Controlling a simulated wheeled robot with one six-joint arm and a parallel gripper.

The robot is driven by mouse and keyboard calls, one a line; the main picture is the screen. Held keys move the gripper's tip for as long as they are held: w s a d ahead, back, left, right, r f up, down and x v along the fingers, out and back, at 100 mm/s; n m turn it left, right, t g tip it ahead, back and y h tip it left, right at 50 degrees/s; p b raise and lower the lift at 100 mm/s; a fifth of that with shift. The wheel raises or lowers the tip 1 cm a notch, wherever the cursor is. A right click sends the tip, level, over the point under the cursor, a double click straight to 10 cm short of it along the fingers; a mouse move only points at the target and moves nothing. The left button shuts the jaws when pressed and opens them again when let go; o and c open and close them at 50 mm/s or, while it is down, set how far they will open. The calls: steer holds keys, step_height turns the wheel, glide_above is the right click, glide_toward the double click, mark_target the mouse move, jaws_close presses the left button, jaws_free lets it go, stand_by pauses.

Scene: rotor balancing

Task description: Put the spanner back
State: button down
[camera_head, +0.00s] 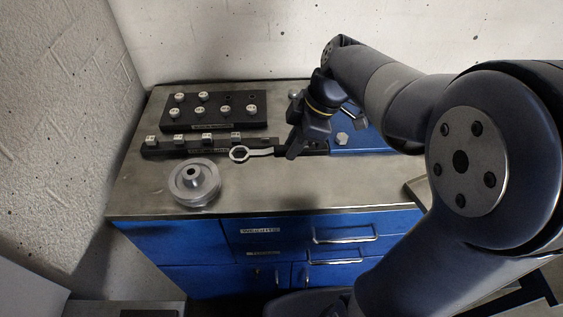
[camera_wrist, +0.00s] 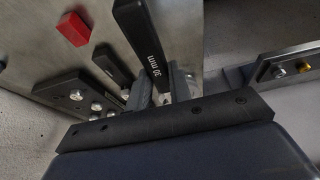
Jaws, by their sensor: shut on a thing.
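The spanner (camera_head: 239,154) has a pale metal ring end and a dark handle. In the head view its ring end points left, near the front of the black weight strip. My gripper (camera_head: 293,152) points down and is shut on the spanner's handle. In the wrist view the black handle (camera_wrist: 152,50), marked "30 mm", runs up from between my fingers (camera_wrist: 165,92). I cannot tell whether the spanner touches the bench or strip. The spanner's place is not clearly visible.
A silver rotor (camera_head: 195,183) stands at the bench's front left. Behind it are the black strip (camera_head: 165,151) and a black block (camera_head: 240,123), both with several weights. A blue plate (camera_head: 375,142) lies right of my gripper. A red block (camera_wrist: 74,28) shows in the wrist view.

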mark_target(286, 180)
step_height(286, 180, down, 9)
steer(key=shift+f, duration=0.15)
stand_by(0.4)
steer(key=shift+f, duration=0.15)
steer(key=c, duration=1.3)
jaws_free()
steer(key=shift+r, duration=0.25)
steer(key=v, duration=1.1)
steer(key=shift+d+r, duration=0.25)
steer(key=shift+r, duration=0.1)
